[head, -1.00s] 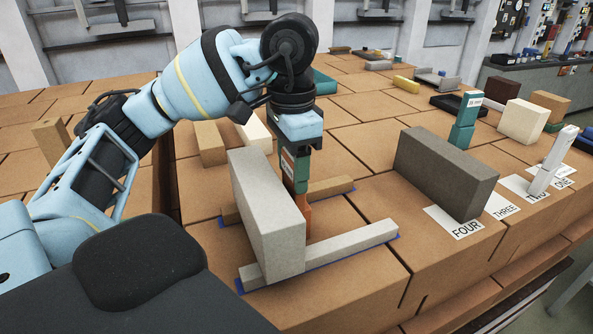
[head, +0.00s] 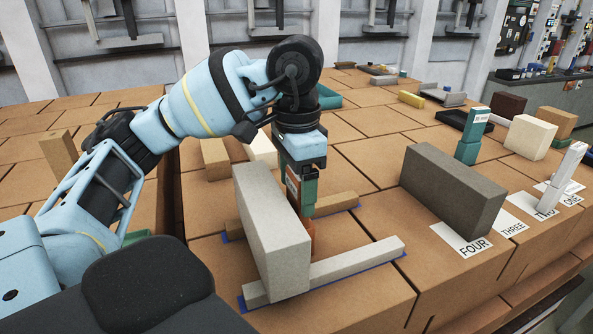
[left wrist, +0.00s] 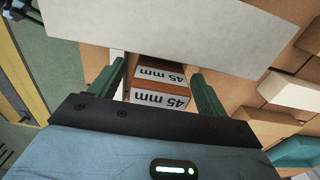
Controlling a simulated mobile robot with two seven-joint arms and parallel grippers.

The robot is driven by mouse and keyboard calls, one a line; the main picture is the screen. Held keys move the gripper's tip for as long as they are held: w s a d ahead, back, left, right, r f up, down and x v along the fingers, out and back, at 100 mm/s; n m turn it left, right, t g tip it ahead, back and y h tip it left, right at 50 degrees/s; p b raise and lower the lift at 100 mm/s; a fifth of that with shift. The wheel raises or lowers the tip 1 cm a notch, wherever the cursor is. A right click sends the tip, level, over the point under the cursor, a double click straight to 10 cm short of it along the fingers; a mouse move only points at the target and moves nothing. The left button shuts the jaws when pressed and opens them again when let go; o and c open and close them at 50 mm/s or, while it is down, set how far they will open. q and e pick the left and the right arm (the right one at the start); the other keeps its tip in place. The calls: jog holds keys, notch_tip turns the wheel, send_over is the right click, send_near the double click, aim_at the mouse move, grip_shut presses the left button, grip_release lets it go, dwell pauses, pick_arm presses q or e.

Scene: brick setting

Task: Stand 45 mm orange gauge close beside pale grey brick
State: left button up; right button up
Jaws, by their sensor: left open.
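The pale grey brick (head: 268,230) stands on its long edge across two low bars in the head view. The orange gauge (head: 308,236) stands on its right side, partly hidden by the brick and my fingers; I cannot tell if they touch. My left gripper (head: 306,208) points down over the gauge. In the left wrist view, the gauge (left wrist: 158,97) shows "45 mm" labels and lies between the two spread green fingers (left wrist: 158,88), with space at each side. The brick's pale face (left wrist: 180,35) spans the top there. My right gripper is not in view.
A pale bar (head: 345,268) and a tan bar (head: 335,199) lie on blue strips under the brick. A dark grey brick (head: 452,192) stands at right by numbered cards. A green gauge (head: 470,140) and a cream brick (head: 530,137) stand farther back. Brick top between is clear.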

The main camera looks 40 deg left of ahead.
pick_arm(q)
notch_tip(320, 180, up, 12)
jog(key=shift+r, duration=0.2)
dwell(0.7)
dwell(1.4)
